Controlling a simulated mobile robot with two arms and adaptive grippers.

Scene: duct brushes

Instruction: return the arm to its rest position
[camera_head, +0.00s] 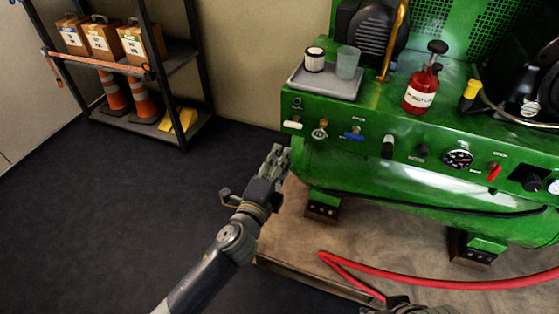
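My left arm reaches in from the bottom, and my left gripper (278,160) is in the air just in front of the left end of the green machine (420,180). Nothing shows held in it. Its fingers are close together and seen from behind, so I cannot tell whether they are open or shut. A dark piece at the bottom edge (408,307) seems to be part of my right arm or gripper. Its fingers are not visible.
A grey tray (325,85) on the machine holds a white-and-black canister (314,60) and a clear cup (347,62). A red bottle (420,92) stands nearby. A shelf (175,55) stands back left. Dark floor at left is clear.

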